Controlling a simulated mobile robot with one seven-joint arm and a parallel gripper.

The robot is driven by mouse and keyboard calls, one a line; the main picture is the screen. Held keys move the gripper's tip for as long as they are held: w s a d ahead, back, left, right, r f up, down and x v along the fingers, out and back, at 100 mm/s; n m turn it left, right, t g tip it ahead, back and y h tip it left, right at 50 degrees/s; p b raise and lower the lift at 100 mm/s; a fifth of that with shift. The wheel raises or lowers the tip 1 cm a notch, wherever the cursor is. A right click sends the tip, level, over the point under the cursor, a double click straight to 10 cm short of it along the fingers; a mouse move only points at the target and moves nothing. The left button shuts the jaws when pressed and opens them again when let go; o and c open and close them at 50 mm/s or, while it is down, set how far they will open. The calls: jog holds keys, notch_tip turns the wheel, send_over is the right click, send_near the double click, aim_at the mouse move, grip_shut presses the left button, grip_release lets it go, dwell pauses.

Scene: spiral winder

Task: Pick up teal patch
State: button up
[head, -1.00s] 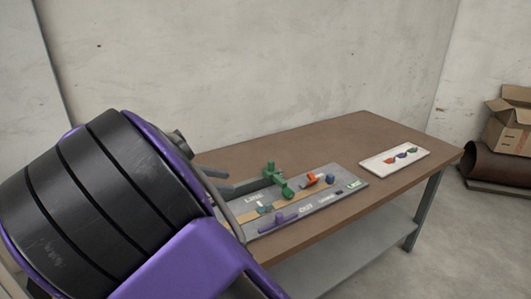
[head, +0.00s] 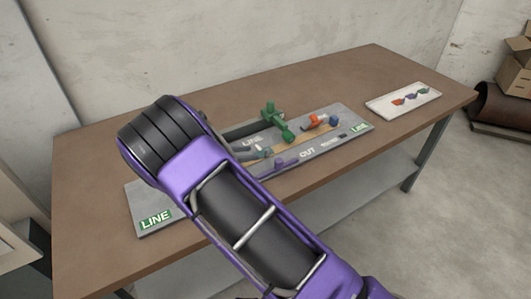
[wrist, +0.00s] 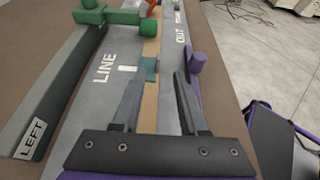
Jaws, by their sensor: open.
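The teal patch (wrist: 149,68) is a small teal piece on the tan strip of the grey board, beside a white mark. In the wrist view it shows between and just beyond the tips of my gripper (wrist: 157,76). The fingers are apart with nothing between them, and the patch looks untouched. In the head view the patch (head: 266,154) is small, close to the end of my arm, and my fingers are hard to make out there.
A green clamp-like part (wrist: 108,15) stands beyond the patch on the left. A purple part (wrist: 196,63) sits right of my fingers. A dark rail (wrist: 55,85) marked LEFT runs along the left. A white tray (head: 403,101) with small coloured pieces lies farther right on the brown table (head: 200,105).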

aim_at(266, 150)
jog(key=x, duration=0.7)
jog(key=shift+w+d+f, duration=0.15)
jog(key=shift+w+d, duration=0.05)
jog(key=shift+w, duration=0.1)
grip_shut()
